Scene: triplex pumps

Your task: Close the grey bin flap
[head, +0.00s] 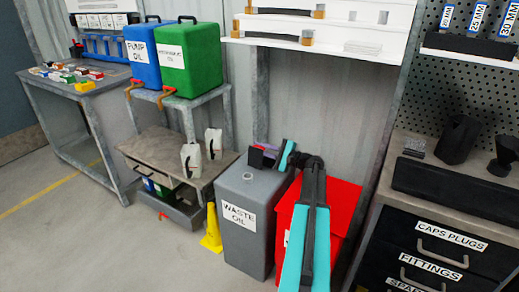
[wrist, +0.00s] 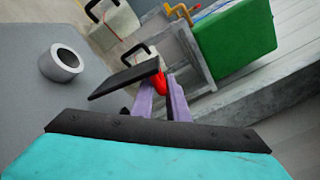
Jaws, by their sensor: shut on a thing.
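The grey bin (head: 239,222), labelled WASTE OIL, stands on the floor with a short round neck (head: 248,177) on its top. In the wrist view the bin's grey top (wrist: 35,100) and the neck (wrist: 62,62) fill the left. A dark flap plate (wrist: 122,80) stands raised off the bin top, tilted. It shows small and dark in the head view (head: 256,158). My gripper (wrist: 162,90), with purple fingers, is shut at the flap's right end, where a small red piece shows between the fingertips. The flap's hinge is hidden.
A red bin (head: 345,200) stands right beside the grey bin, under my arm. A yellow cone (head: 211,230) and a low bench (head: 150,148) with two small cans are to the left. Green (head: 190,60) and blue drums stand behind. Floor at front left is clear.

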